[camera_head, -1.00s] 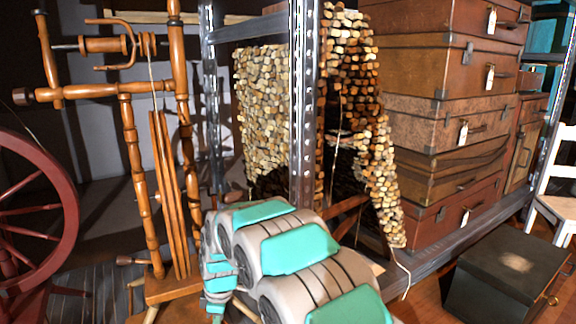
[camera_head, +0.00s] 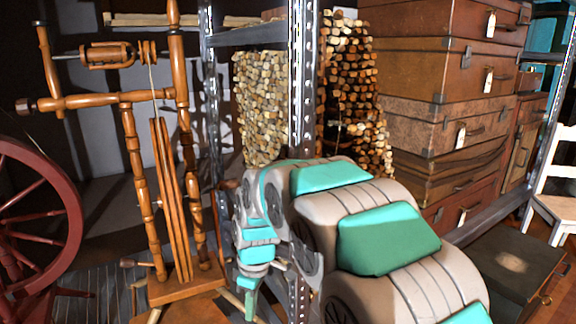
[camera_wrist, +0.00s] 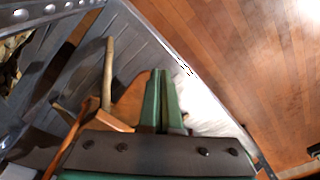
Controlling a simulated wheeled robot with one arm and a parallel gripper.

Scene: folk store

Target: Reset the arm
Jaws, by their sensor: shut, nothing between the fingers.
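My arm, grey with teal panels, reaches out from the lower right in the head view and bends down at its end. My gripper (camera_head: 250,303) points down there, with its green fingers close together. In the wrist view my gripper (camera_wrist: 160,85) shows two green fingers side by side, shut with nothing between them. It hangs just right of the wooden spinning wheel's base (camera_head: 185,288), in front of the metal shelf post (camera_head: 302,85). I cannot tell whether it touches anything.
A spinning wheel with a red wheel (camera_head: 72,215) stands at left. A dark box (camera_head: 510,270) and a white chair (camera_head: 553,195) stand at right. Wooden floor (camera_wrist: 235,55) shows in the wrist view.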

